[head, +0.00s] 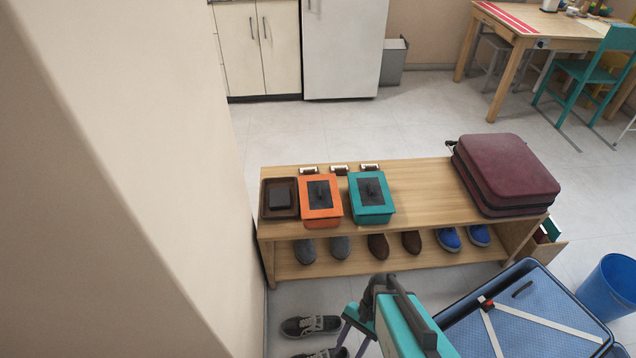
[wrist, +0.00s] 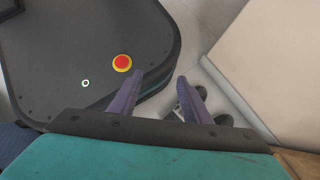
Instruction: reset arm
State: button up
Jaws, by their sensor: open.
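My gripper (head: 352,340) is at the bottom of the head view, in front of the wooden shoe bench (head: 425,207). Its teal body and dark wrist hide part of the floor. In the wrist view, the two purple fingers of my gripper (wrist: 160,76) stand apart with nothing between them. Dark shoes (wrist: 190,100) lie on the floor beyond the right finger, partly hidden by it. The dark top of my own base, with a red button, fills the upper left there.
The bench carries a brown tray (head: 280,198), an orange box (head: 321,201), a teal box (head: 371,198) and a maroon suitcase (head: 507,170). An open blue suitcase (head: 540,310) and blue bin (head: 609,287) stand right. A beige wall (head: 130,160) closes the left.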

jog(key=s+d+n+t+h, duration=0.1)
jog(key=s+d+n+h, duration=0.1)
jog(key=d+n+h, duration=0.2)
jog(key=d+n, duration=0.3)
jog(key=n, duration=0.1)
jog(key=shift+s+d+r+h, duration=0.15)
jog(key=shift+s+d+h, duration=0.1)
jog(key=shift+d+h, duration=0.15)
jog(key=shift+a, duration=0.1)
dwell(0.8)
